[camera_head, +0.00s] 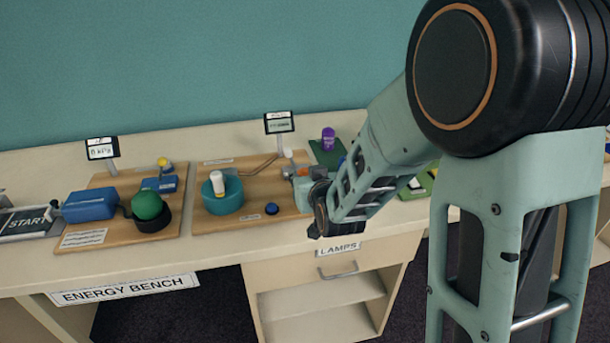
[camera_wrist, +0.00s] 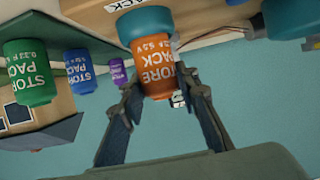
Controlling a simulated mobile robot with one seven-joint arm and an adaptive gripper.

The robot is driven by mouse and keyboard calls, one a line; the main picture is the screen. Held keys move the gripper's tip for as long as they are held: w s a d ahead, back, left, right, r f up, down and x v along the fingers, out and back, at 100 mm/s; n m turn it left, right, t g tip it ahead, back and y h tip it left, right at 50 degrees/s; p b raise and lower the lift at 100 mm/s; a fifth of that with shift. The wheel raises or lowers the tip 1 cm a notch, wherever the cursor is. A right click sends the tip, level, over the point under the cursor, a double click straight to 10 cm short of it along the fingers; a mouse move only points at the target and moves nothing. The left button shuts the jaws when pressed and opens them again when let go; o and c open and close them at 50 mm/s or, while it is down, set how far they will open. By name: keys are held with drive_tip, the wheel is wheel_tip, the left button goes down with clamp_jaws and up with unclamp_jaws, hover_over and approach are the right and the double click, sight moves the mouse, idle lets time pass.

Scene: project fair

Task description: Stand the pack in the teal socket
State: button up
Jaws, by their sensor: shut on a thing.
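The orange pack (camera_wrist: 152,60), lettered STORE PACK, is between the two fingers of my gripper (camera_wrist: 158,88) in the wrist view, which is upside down. My gripper is shut on it. The pack is roughly upright. Its lower end meets the teal socket (camera_wrist: 146,21) in the picture; I cannot tell how deep it sits, or if it is only above it. In the head view my gripper (camera_head: 318,208) is at the right end of the middle board, and my arm hides most of the pack and socket.
Green (camera_wrist: 32,72), blue (camera_wrist: 79,70) and purple (camera_wrist: 118,72) packs stand nearby in the wrist view. A teal drum (camera_head: 222,202) with a white-topped part and a blue knob (camera_head: 271,208) are on the middle wooden board (camera_head: 250,222). A sign (camera_head: 279,122) stands behind.

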drive_tip(key=shift+f+b, duration=0.4)
drive_tip(key=shift+f, duration=0.05)
drive_tip(key=o, duration=0.9)
drive_tip(key=shift+s, duration=0.1)
drive_tip(key=b+v, duration=0.1)
drive_tip(key=v, duration=0.7)
drive_tip(key=shift+s+d, duration=0.1)
drive_tip(key=shift+s+b, duration=0.15)
drive_tip(key=shift+b, duration=0.75)
